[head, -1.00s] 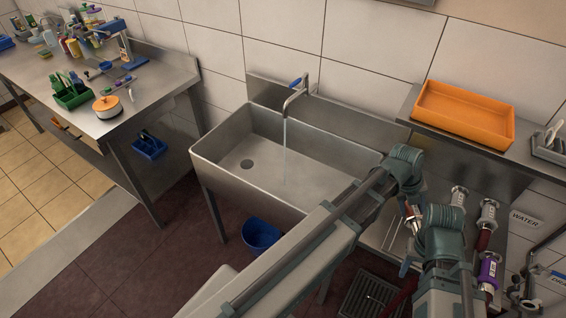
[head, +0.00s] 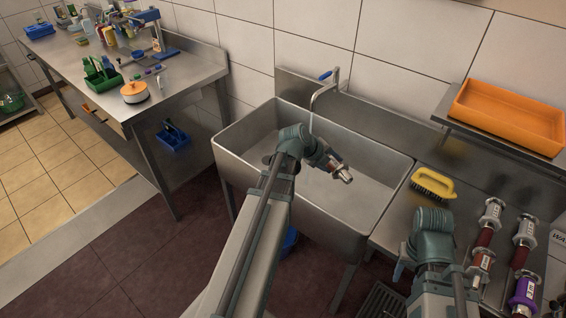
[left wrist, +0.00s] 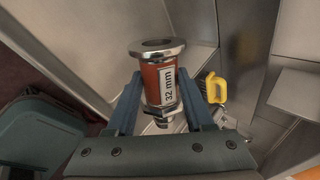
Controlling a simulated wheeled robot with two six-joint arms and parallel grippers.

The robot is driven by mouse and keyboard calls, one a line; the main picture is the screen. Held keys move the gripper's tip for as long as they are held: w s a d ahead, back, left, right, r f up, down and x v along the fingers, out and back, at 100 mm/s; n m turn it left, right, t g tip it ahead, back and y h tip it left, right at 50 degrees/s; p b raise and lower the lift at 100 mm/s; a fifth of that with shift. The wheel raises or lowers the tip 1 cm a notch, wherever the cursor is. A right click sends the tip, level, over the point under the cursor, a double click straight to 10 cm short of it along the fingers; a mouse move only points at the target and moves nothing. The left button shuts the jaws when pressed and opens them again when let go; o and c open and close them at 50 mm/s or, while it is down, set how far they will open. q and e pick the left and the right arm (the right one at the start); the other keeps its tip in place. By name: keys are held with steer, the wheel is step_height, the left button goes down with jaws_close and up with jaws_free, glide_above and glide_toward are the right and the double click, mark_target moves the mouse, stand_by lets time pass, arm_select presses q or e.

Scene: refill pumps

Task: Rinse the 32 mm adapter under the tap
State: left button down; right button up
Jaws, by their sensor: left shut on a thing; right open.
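My left gripper (head: 324,158) is over the sink basin (head: 375,185) and shut on the 32 mm adapter (head: 344,174). In the left wrist view the adapter (left wrist: 161,82) is a red-brown cylinder with metal ends and a white "32 mm" label, held between the blue fingers (left wrist: 162,106). The tap (head: 327,88) has a blue handle and stands at the sink's back edge. A thin water stream (head: 311,124) falls from it, its lower part hidden by my left arm. I cannot tell whether water touches the adapter. My right gripper (head: 402,262) is partly hidden by its arm, open beside the sink.
A yellow brush (head: 433,184) lies on the counter right of the sink. Several metal-ended fittings (head: 488,232) lie further right. An orange tray (head: 508,115) sits on the wall shelf. A steel table (head: 195,72) with bottles and a green caddy (head: 103,78) stands left.

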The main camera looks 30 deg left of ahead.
arm_select(q)
steer(key=s+a+f+n+t+y+b, duration=0.1)
steer(key=s+a+n+t+y+b, duration=0.1)
steer(key=a, duration=1.3)
steer(key=shift+s+a+n+t+b, duration=0.4)
steer(key=shift+s+n, duration=0.4)
steer(key=shift+s, duration=0.4)
steer(key=shift+w+d, duration=0.1)
steer(key=shift+w, duration=0.05)
steer(key=w+f+b, duration=0.2)
steer(key=w, duration=0.6)
steer(key=w+d+f+b, duration=0.1)
steer(key=w+f+b, duration=0.2)
steer(key=w, duration=0.4)
steer(key=shift+w+d, duration=0.15)
steer(key=shift+w, duration=0.2)
steer(key=shift+r, duration=0.1)
steer(key=s+r+p, duration=0.4)
steer(key=s, duration=0.6)
steer(key=shift+a, duration=0.4)
stand_by(0.4)
